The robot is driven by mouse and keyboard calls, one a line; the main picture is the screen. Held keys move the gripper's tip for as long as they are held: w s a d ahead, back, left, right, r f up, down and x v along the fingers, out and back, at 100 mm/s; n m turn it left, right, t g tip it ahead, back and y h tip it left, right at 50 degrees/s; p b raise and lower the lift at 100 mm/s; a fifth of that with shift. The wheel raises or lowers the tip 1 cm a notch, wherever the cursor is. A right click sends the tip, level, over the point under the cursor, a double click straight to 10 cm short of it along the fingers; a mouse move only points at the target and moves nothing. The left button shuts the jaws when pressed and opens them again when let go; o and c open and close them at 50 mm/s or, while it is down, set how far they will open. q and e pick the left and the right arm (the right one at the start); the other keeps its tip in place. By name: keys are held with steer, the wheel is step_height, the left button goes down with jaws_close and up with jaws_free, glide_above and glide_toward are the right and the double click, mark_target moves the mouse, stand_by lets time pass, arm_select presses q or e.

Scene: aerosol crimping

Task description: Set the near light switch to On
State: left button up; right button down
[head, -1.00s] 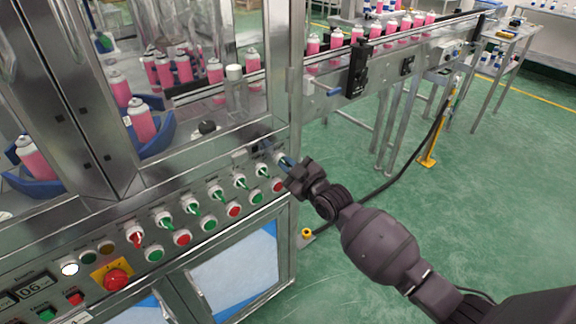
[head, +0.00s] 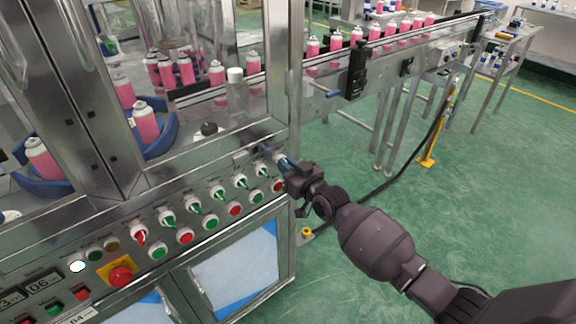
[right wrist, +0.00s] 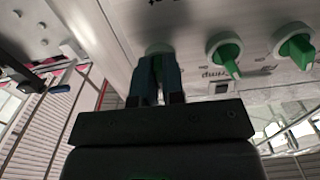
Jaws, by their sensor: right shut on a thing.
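The near light switch looks like a green rotary knob in a pale collar (right wrist: 157,47), at the far right end of the machine's panel. The collar also shows in the head view (head: 279,156) just beyond the fingertips. My right gripper (head: 285,163) reaches it from the right. In the right wrist view its two blue fingers (right wrist: 156,66) are closed around the knob, hiding most of it. The knob's angle and its On mark cannot be read. My left gripper is out of view.
Left along the panel are several green knobs (head: 241,181), a red-handled knob (head: 139,233), red and green push buttons and a red emergency stop (head: 121,276). A conveyor (head: 345,68) with pink cans runs behind. The green floor (head: 480,210) is clear at right.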

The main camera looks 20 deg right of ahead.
steer(key=m, duration=0.5)
steer(key=shift+m, duration=0.3)
stand_by(0.4)
steer(key=c, duration=1.2)
jaws_free()
steer(key=p+v, duration=0.1)
steer(key=v, duration=0.9)
steer(key=shift+s+d+r+p, duration=0.1)
steer(key=shift+s+d+p, duration=0.05)
steer(key=shift+s+p, duration=0.2)
